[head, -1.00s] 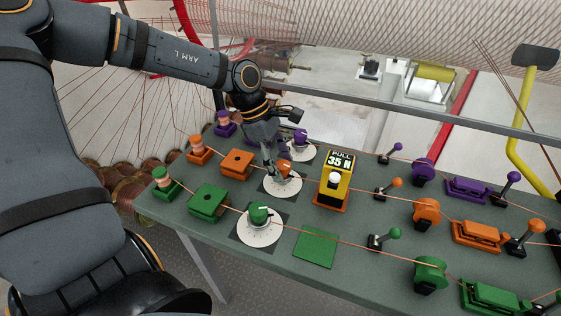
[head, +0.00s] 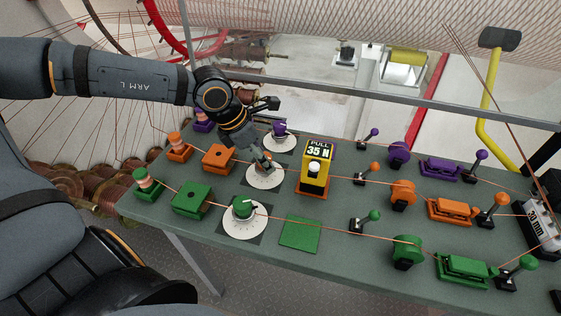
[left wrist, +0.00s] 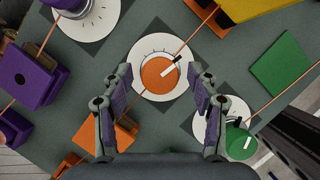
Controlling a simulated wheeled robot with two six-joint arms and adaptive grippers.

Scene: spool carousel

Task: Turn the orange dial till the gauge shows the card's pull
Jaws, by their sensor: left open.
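The orange dial (head: 263,164) sits on a white scale disc in the middle row of the table. In the head view my left gripper (head: 255,153) comes down from the upper left and partly hides the dial. I cannot make out a separate gauge reading.
A green dial (head: 242,207) stands in front of the orange one and a purple dial (head: 280,130) behind it. An orange block (head: 218,158) is close on the left. Thin wires run along each row. A grey labelled device (head: 541,225) stands at the right edge.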

